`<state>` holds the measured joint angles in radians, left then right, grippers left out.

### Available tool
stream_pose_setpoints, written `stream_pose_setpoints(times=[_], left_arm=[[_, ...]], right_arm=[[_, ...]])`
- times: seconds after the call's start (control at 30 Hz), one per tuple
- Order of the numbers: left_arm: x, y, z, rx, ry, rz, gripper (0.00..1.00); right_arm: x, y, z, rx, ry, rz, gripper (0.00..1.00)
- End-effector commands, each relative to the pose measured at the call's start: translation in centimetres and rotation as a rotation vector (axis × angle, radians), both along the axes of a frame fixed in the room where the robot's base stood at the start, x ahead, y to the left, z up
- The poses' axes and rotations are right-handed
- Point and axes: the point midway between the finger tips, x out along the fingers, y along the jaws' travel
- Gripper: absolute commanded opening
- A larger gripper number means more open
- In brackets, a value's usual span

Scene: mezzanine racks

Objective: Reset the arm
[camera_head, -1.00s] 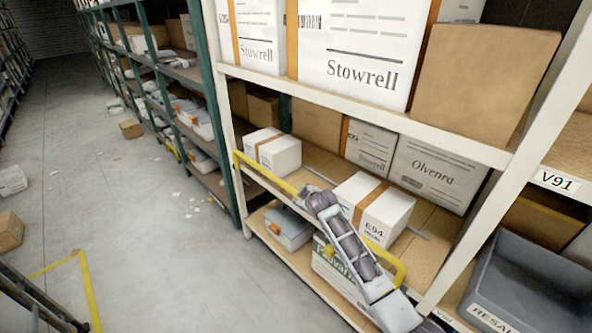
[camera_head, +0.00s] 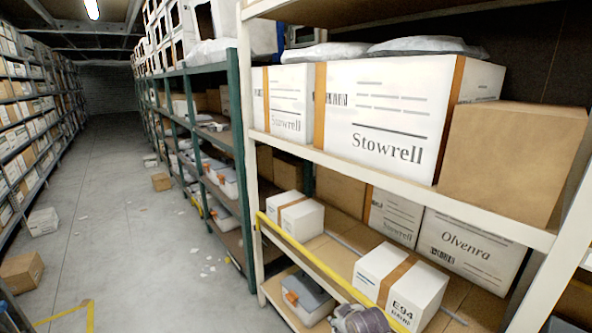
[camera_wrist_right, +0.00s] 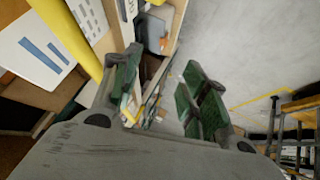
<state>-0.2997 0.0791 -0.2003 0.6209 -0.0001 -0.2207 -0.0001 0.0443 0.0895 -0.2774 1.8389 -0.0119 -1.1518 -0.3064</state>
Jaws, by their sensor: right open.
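My right arm shows at the bottom edge of the head view, in front of the rack's lower shelf; most of it is cut off there. In the right wrist view my right gripper (camera_wrist_right: 160,98) is open, with its two green-padded fingers apart and nothing between them. The yellow bar (camera_wrist_right: 68,40) along the shelf front lies close to it at upper left. My left gripper is not in view.
The E94 box (camera_head: 400,285) and another white box (camera_head: 295,217) stand on the shelf behind the yellow rail (camera_head: 318,262). Large Stowrell boxes (camera_head: 390,115) fill the shelf above. The grey aisle floor (camera_head: 130,215) at left is mostly clear, with scraps and cartons.

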Motion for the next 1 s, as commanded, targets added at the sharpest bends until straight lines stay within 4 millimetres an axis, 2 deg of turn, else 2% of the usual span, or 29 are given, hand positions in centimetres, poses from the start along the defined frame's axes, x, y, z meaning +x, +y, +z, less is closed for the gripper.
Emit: stream_pose_setpoints(times=[0.03,0.47,0.8,1.0], left_arm=[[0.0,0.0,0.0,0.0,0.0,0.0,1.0],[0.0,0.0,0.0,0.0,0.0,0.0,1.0],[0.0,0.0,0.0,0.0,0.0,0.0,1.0],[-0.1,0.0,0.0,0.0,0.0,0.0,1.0]], right_arm=[[-1.3,-0.3,-0.4,0.009,0.019,-0.014,0.44],[-11.3,-3.2,-1.6,0.08,0.174,-0.154,0.44],[-19.3,-5.5,-1.1,0.117,0.291,-0.27,0.44],[-23.0,-6.5,-0.4,0.129,0.344,-0.325,0.44]])
